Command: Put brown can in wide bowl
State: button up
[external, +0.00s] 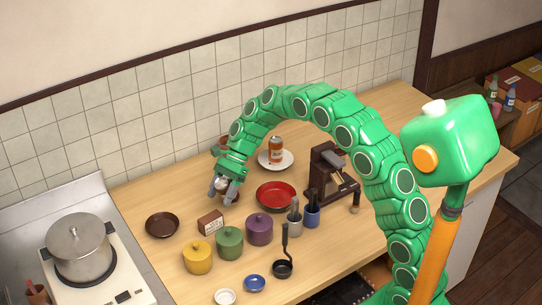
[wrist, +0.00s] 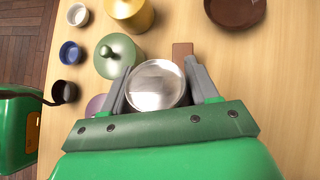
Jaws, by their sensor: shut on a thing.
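My gripper (external: 223,191) is shut on a round thing with a shiny silver top, which looks like the can (wrist: 157,86). The wrist view looks down on that top between the two grey fingers (wrist: 160,84). Its side is mostly hidden, so I cannot confirm its brown colour. In the external view a dark brown patch (external: 231,198) shows beside the fingertips; I cannot tell whether it belongs to the can. A wide, shallow dark brown bowl (external: 162,225) sits left of my gripper, and part of it shows in the wrist view (wrist: 236,10). It looks empty.
A small brown box (external: 210,222) stands near my gripper. Yellow (external: 198,257), green (external: 229,243) and purple (external: 259,229) lidded pots stand in front. A red dish (external: 276,195) lies to the right. A jar (external: 276,150) stands on a white plate behind. A steel pot (external: 78,249) is at left.

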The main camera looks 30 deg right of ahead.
jog(key=s+d+f+n+t+h, duration=0.1)
jog(key=s+d+f+n+h, duration=0.25)
jog(key=d+h, duration=0.45)
notch_tip(320, 180, up, 3)
jog(key=n+t+h, duration=0.3)
jog(key=t+h, duration=0.1)
send_over(279, 202)
jog(key=a, duration=0.2)
jog(key=shift+s+f, duration=0.2)
jog(key=shift+f, duration=1.9)
jog(key=shift+s+f, duration=0.2)
jog(key=shift+f, duration=1.9)
jog(key=o, duration=1.1)
notch_tip(279, 202, up, 7)
jog(key=shift+r, duration=0.1)
